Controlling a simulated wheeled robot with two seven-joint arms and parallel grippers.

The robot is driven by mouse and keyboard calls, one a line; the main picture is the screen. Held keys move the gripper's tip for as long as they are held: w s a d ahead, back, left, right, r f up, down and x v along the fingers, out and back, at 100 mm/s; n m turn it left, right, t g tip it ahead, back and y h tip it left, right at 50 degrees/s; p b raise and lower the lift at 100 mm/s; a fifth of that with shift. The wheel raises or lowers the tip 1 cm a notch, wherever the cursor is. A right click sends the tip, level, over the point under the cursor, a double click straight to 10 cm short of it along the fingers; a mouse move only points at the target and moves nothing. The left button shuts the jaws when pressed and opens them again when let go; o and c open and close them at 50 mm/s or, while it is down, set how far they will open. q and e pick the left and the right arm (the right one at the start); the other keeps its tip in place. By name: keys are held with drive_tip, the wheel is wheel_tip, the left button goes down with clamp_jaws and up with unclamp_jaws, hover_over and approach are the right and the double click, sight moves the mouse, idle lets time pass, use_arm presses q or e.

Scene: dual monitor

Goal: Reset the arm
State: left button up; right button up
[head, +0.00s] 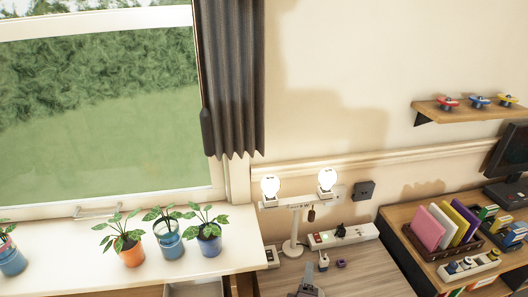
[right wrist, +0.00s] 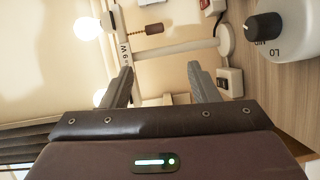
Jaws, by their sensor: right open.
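My right gripper (head: 306,283) shows at the bottom edge of the head view, above the wooden desk. In the right wrist view its two dark fingers (right wrist: 163,88) stand apart with nothing between them. Beyond the fingers is the white lamp stand (head: 294,225), its upright lying sideways in the right wrist view (right wrist: 178,52). The stand carries two lit bulbs: a left bulb (head: 270,186) and a right bulb (head: 327,179). A small brown tag or pull (head: 311,214) hangs from its crossbar. My left gripper is not in view.
A white power strip (head: 343,236) with a black plug lies behind the gripper. A white device with a black knob (right wrist: 265,27) shows in the right wrist view. Potted plants (head: 168,239) line the sill at left. A folder rack (head: 442,240) stands on the right desk.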

drive_tip(key=s+d+r+m+g+y, duration=0.2)
drive_tip(key=s+d+r+m+g, duration=0.15)
drive_tip(key=s+m+g, duration=0.5)
drive_tip(key=s+d+r+m+g+y, duration=0.25)
drive_tip(key=s+d+m+g, duration=0.2)
drive_tip(key=s, duration=0.65)
wheel_tip(320, 180, down, 28)
drive_tip(key=s+g, duration=0.2)
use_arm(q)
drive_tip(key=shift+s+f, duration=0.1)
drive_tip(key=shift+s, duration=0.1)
use_arm(e)
drive_tip(key=s+d+f, duration=0.2)
drive_tip(key=s+f, duration=0.7)
drive_tip(key=s+d+f+g, duration=0.1)
drive_tip(key=s+f, duration=0.9)
drive_tip(key=shift+s+d+f+n+h, duration=0.15)
drive_tip(key=shift+s+d+n+h, duration=0.15)
drive_tip(key=shift+d+n+h, duration=0.15)
